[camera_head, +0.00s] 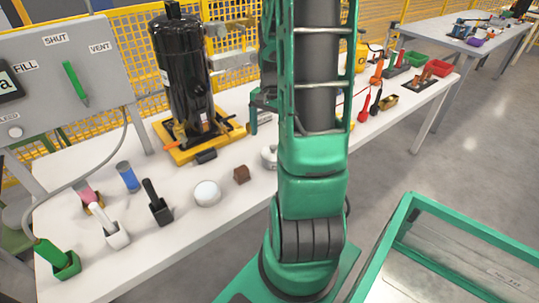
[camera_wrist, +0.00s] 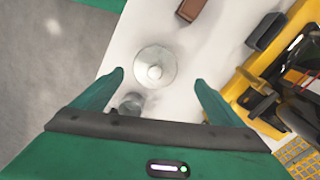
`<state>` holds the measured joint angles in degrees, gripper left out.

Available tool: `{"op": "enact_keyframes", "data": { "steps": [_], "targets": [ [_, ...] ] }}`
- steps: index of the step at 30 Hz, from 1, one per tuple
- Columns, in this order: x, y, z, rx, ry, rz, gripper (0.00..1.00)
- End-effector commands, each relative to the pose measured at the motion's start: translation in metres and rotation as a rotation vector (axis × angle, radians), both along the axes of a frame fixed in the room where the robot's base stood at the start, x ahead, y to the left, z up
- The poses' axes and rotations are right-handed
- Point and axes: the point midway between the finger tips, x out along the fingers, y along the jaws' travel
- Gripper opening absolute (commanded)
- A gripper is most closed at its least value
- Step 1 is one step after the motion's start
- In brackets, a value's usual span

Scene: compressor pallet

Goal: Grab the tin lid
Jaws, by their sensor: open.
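The tin lid (camera_wrist: 168,58) is a pale grey round disc with a small knob in its middle. In the wrist view it lies on the white table, just ahead of and between my fingertips. In the head view the lid (camera_head: 268,157) is partly hidden behind my arm. My gripper (camera_wrist: 158,78) is open and empty, with one green finger on each side of the lid's near part in the picture. I cannot tell its height above the lid. A small grey round thing (camera_wrist: 131,102) shows near the left finger.
A brown block (camera_head: 241,174) and a white round thing (camera_head: 207,193) lie nearby. The black compressor (camera_head: 185,75) stands on a yellow pallet (camera_head: 176,151) behind. Brushes in holders stand at the left. The table edge is close to the lid.

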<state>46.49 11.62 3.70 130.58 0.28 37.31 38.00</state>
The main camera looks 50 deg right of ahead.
Motion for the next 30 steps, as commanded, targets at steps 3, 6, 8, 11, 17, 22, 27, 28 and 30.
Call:
{"op": "enact_keyframes", "data": {
  "steps": [3, 6, 8, 11, 17, 22, 27, 28, 30],
  "targets": [
    [-0.001, 0.000, -0.008, 0.001, 0.001, 0.000, 0.92],
    [-0.002, -0.001, -0.014, 0.001, 0.001, 0.000, 0.92],
    [-0.003, -0.002, -0.020, 0.002, 0.002, 0.000, 0.92],
    [-0.006, -0.003, -0.035, 0.002, 0.003, 0.000, 0.92],
    [-0.006, -0.004, -0.057, 0.001, 0.001, 0.001, 0.92],
    [-0.006, -0.004, -0.060, -0.001, 0.000, 0.002, 0.92],
    [-0.006, -0.004, -0.060, -0.001, 0.000, 0.002, 0.82],
    [-0.006, -0.004, -0.060, -0.001, 0.000, 0.002, 0.75],
    [-0.006, -0.004, -0.060, -0.001, 0.000, 0.002, 0.58]
  ]
}}
